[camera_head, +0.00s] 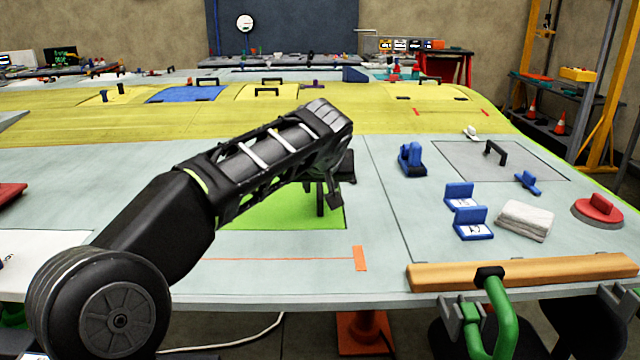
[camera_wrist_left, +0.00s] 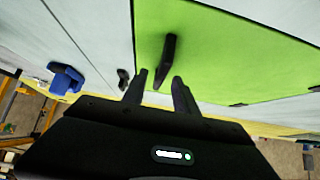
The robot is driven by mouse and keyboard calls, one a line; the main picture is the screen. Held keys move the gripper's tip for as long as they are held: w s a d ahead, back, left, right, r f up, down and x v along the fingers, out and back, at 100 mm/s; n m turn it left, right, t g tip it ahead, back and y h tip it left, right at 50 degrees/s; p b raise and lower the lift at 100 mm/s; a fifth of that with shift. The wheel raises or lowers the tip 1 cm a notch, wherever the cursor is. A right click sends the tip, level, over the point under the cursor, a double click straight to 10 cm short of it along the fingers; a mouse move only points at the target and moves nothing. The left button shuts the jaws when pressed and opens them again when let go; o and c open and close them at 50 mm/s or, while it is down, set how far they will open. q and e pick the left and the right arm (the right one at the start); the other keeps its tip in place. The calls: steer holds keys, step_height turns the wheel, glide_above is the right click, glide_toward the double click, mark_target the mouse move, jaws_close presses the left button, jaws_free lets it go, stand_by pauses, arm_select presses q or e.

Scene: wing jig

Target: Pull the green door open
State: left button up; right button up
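The green door (camera_head: 285,213) is a flat bright green panel set in the pale grey wing surface. It lies flush and looks closed, and my left arm covers much of it. In the left wrist view the green door (camera_wrist_left: 225,45) fills the upper right, with a black bar handle (camera_wrist_left: 167,60) standing on it. My left gripper (camera_wrist_left: 159,78) has two spread fingers with a gap between them. The handle stands just past the fingertips, roughly in line with the gap; contact cannot be told. In the head view my left gripper (camera_head: 335,190) is over the door's right part. My right gripper is not in view.
A blue clamp (camera_head: 411,160), blue blocks (camera_head: 472,224), a folded white cloth (camera_head: 525,220) and a red round tool (camera_head: 598,209) sit to the right. A wooden bar (camera_head: 540,271) with a green clamp (camera_head: 498,310) lies along the front edge. A grey handled panel (camera_head: 470,165) is behind.

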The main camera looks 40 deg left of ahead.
arm_select(q)
steer(key=shift+c, duration=0.5)
jaws_close()
stand_by(0.8)
